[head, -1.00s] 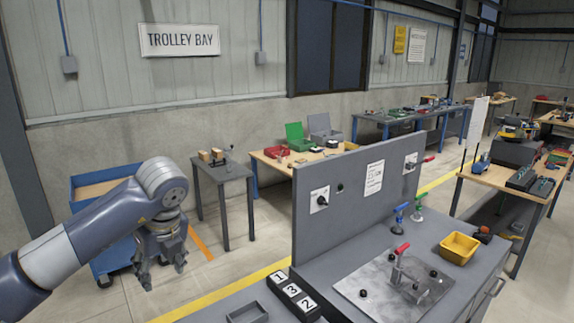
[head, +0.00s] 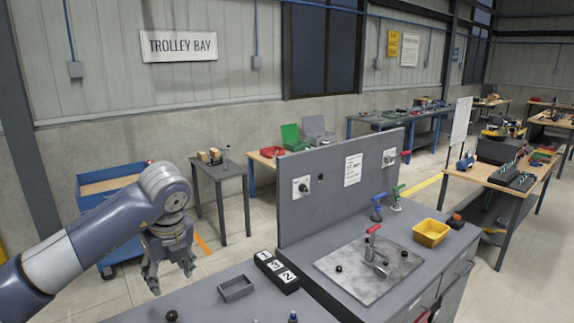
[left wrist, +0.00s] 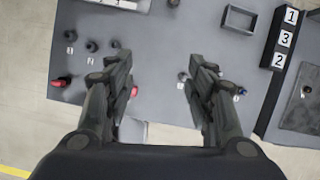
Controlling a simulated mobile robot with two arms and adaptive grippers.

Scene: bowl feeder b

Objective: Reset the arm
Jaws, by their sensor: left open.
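My left arm comes in from the left in the head view, bent at the elbow. Its gripper (head: 170,276) hangs fingers down, just left of the grey bench (head: 222,318). The gripper is open with nothing between its fingers. In the left wrist view the two fingers (left wrist: 158,78) stand wide apart, with the grey bench top (left wrist: 150,35) beyond them. My right gripper is not in view.
The bench bears a small grey tray (head: 236,288), a black block with number plates (head: 276,269), a metal plate (head: 345,268) with a red-handled clamp, and a yellow bin (head: 431,232). An upright grey panel (head: 340,200) stands behind. A blue trolley (head: 105,185) stands at the left.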

